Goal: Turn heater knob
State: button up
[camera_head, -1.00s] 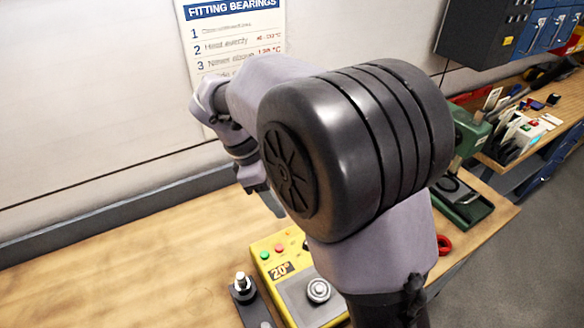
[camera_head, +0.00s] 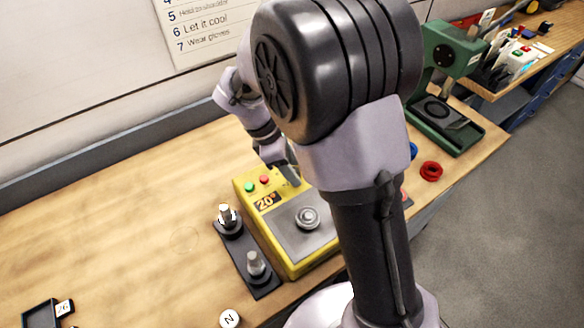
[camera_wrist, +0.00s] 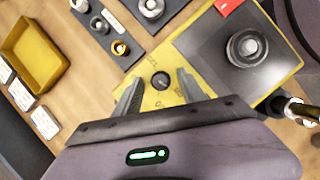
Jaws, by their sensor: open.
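The heater (camera_head: 285,258) is a yellow box with green and red buttons, a "20°" display and a grey top plate with a round metal part. In the wrist view the yellow panel (camera_wrist: 203,35) carries a small black heater knob (camera_wrist: 160,81) with dial marks around it. My gripper (camera_wrist: 159,77) is open, one finger on each side of the knob in that picture. I cannot tell whether the fingers are level with the knob or above it. In the head view my gripper (camera_head: 288,173) is low at the heater's back right, and the knob is hidden.
A dark plate with metal posts (camera_head: 249,272) stands just left of the heater. A green press (camera_head: 445,50) and red rings (camera_head: 431,171) are to the right. A yellow tray (camera_wrist: 34,52) shows in the wrist view. The bench's left middle (camera_head: 120,215) is clear.

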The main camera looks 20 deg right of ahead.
grip_shut()
jog(key=shift+r+p, duration=0.1)
jog(key=shift+p, duration=0.2)
jog(key=m+p, duration=0.1)
jog(key=m+g+p, duration=0.1)
jog(key=p, duration=0.1)
jog(key=shift+w+r+m, duration=0.1)
jog(key=shift+r+m, duration=0.1)
jog(key=shift+m, duration=0.2)
jog(key=m+g+y+p, duration=0.1)
jog(key=m+p, duration=0.2)
jog(key=shift+w+d+m+p, duration=0.1)
jog(key=shift+m+p, duration=0.2)
jog(key=m+y+p, duration=0.1)
jog(key=m, duration=0.2)
jog(key=shift+f+m+g+p, duration=0.15)
jog(key=shift+m+g+p, duration=0.15)
jog(key=shift+g+p, duration=0.1)
jog(key=shift+d+f+m+g+y+p, duration=0.1)
jog(key=shift+m+g+y+p, duration=0.4)
jog(key=shift+m, duration=1.3)
jog(key=shift+y, duration=0.4)
